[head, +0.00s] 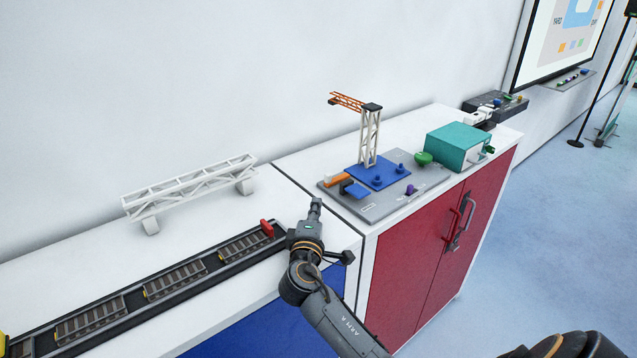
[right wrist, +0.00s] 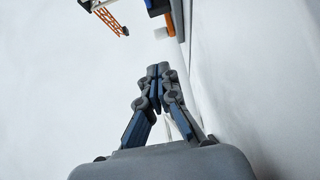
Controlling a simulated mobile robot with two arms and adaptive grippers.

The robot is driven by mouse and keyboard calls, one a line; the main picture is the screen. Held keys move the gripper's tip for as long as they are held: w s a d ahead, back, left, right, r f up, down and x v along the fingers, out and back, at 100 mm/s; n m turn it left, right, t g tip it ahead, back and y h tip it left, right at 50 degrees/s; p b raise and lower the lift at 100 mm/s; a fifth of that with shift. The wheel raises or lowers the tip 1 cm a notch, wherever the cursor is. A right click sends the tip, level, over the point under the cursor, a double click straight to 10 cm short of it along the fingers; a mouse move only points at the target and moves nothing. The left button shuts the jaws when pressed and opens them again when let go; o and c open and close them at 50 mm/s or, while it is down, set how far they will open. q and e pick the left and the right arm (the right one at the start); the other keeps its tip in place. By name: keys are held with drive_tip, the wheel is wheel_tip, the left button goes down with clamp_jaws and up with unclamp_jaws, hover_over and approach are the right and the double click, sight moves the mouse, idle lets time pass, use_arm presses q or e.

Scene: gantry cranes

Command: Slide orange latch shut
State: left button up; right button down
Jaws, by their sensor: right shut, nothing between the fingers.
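The orange latch (head: 337,179) is a small orange bar at the left end of the grey board (head: 375,208), beside a blue block. In the right wrist view an orange strip (right wrist: 177,20) shows at the top, beyond my fingertips, with a dark blue block and a white block near it. Whether the latch is open or closed I cannot tell. My right gripper (head: 316,204) is shut and empty, just left of and in front of the board's left corner, apart from the latch. Its closed fingertips also show in the right wrist view (right wrist: 158,71). My left gripper is not in view.
A crane tower with an orange jib (head: 347,102) rises from a blue base on the board. A green knob (head: 423,158) and teal box (head: 458,147) stand to the right. A white truss bridge (head: 190,188) and rail track (head: 175,282) with a red stop lie left.

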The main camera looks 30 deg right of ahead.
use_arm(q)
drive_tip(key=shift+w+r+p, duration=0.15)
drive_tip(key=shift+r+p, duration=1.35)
use_arm(e)
drive_tip(key=shift+x, duration=5.05)
